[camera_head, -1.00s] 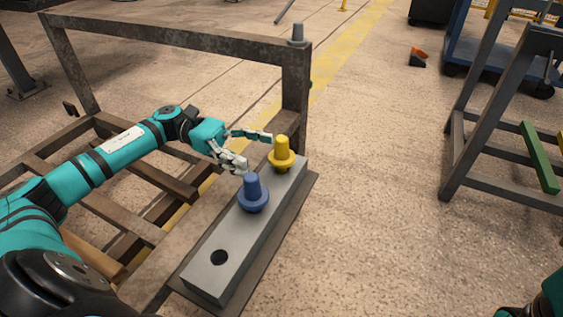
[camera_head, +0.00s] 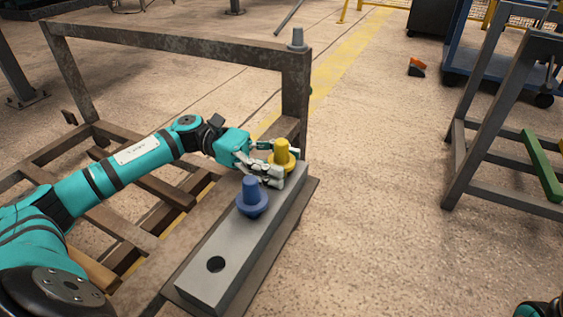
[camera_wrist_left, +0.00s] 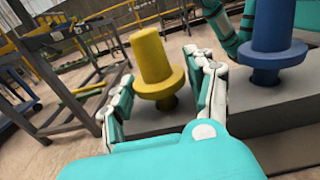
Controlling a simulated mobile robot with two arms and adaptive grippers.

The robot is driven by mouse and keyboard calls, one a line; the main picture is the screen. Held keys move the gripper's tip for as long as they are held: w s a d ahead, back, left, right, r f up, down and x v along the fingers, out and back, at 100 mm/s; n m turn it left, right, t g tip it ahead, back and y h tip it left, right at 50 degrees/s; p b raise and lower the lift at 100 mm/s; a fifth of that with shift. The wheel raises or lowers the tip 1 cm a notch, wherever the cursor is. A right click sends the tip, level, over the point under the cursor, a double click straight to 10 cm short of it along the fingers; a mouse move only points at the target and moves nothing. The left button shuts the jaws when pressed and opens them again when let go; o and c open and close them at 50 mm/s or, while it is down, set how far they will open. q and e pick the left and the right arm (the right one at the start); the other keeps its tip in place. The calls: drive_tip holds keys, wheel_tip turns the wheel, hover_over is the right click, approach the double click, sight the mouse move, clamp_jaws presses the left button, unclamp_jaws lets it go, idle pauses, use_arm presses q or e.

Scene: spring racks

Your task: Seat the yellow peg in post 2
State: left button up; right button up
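The yellow peg (camera_head: 282,149) stands upright, flange at its foot, at the far end of the grey block (camera_head: 235,246). My left gripper (camera_head: 283,166) has its fingers on either side of this peg, low near the flange. In the left wrist view the yellow peg (camera_wrist_left: 153,55) stands between the parted fingers, with gaps showing, so the gripper looks open. The blue peg (camera_head: 251,194) stands upright in the block's middle; it also shows in the left wrist view (camera_wrist_left: 272,38). I cannot tell which place is post 2. My right gripper is out of view.
The block has an empty round hole (camera_head: 216,264) at its near end. A rusty frame (camera_head: 180,47) rises behind, with a grey peg (camera_head: 297,38) on its corner post. Another rack (camera_head: 487,115) with a green bar (camera_head: 541,164) stands to the right.

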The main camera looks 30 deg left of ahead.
use_arm(q)
clamp_jaws()
drive_tip(key=shift+r, duration=0.15)
